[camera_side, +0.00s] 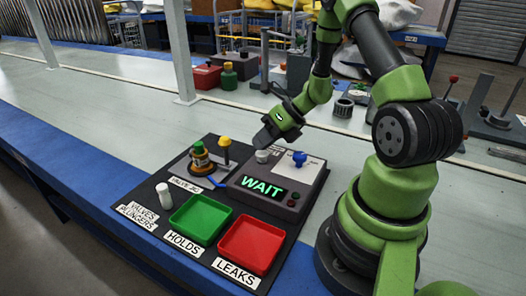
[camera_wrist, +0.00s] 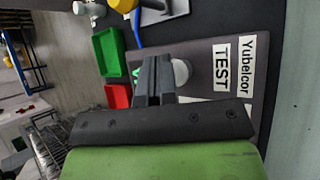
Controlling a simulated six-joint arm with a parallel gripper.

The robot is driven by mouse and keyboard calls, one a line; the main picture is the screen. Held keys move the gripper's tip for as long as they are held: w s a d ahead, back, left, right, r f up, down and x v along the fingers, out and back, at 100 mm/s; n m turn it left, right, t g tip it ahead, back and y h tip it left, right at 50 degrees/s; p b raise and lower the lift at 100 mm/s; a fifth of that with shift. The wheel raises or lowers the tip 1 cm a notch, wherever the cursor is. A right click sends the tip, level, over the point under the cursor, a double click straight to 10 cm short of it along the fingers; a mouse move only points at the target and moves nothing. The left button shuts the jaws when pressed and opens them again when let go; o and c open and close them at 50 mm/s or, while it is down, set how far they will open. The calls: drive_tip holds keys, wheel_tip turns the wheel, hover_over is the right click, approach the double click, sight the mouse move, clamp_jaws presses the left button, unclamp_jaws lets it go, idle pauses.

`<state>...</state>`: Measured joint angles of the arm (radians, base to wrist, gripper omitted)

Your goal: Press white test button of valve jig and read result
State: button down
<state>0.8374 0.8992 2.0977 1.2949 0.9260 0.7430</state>
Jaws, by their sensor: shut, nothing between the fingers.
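The valve jig (camera_side: 278,189) is a dark grey box on a black mat. Its display (camera_side: 262,188) reads "WAIT" in green letters. The white test button (camera_side: 262,156) is on its top; in the wrist view the button (camera_wrist: 182,72) shows beside the "TEST" label (camera_wrist: 221,65). My gripper (camera_side: 261,143) is shut and empty, its tips close over the button. In the wrist view my fingers (camera_wrist: 152,66) partly cover the button's left side; I cannot tell whether they touch it. A blue valve (camera_side: 299,157) sits on the jig's top, right of the button.
A green "HOLDS" tray (camera_side: 183,228) and a red "LEAKS" tray (camera_side: 234,262) lie in front of the jig. The bench left of the mat is clear.

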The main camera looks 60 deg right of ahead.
drive_tip(key=shift+r, duration=3.1)
drive_tip(key=s+a+r+n+g, duration=0.2)
drive_tip(key=s+a+r+n, duration=0.2)
drive_tip(key=a+r+n, duration=1.1)
drive_tip(key=s+r+n+t+h, duration=0.1)
drive_tip(key=s+n, duration=0.8)
drive_tip(key=n, duration=0.9)
drive_tip(key=shift+s+a+r+n+t+h, duration=0.25)
drive_tip(key=shift+a+r+n+t+h, duration=0.2)
drive_tip(key=shift+h, duration=0.75)
drive_tip(key=c, duration=1.8)
unclamp_jaws()
drive_tip(key=shift+c, duration=0.2)
